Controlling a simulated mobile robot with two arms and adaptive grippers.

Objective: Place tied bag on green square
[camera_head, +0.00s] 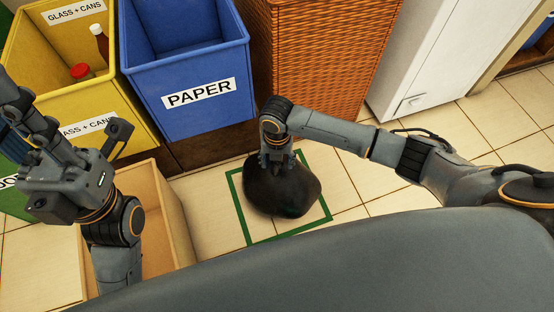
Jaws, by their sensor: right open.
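The dark tied bag (284,192) rests on the tiled floor inside the green square outline (240,208). Its lower part covers much of the square's middle. My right gripper (278,160) is directly over the top of the bag, pointing down, with its jaws open. The fingertips overlap the bag's top, and I cannot tell whether they touch it. The bag's tie is hidden under the gripper. My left gripper (118,135) is at the left, above a light wooden box, away from the bag. Its jaws appear apart with nothing between them.
A blue PAPER bin (190,75) and a yellow GLASS + CANS bin (100,95) holding bottles stand at the back left. A wicker basket (320,55) and a white cabinet (425,60) stand behind. A wooden box (172,215) is left of the square. Floor right of the square is partly clear.

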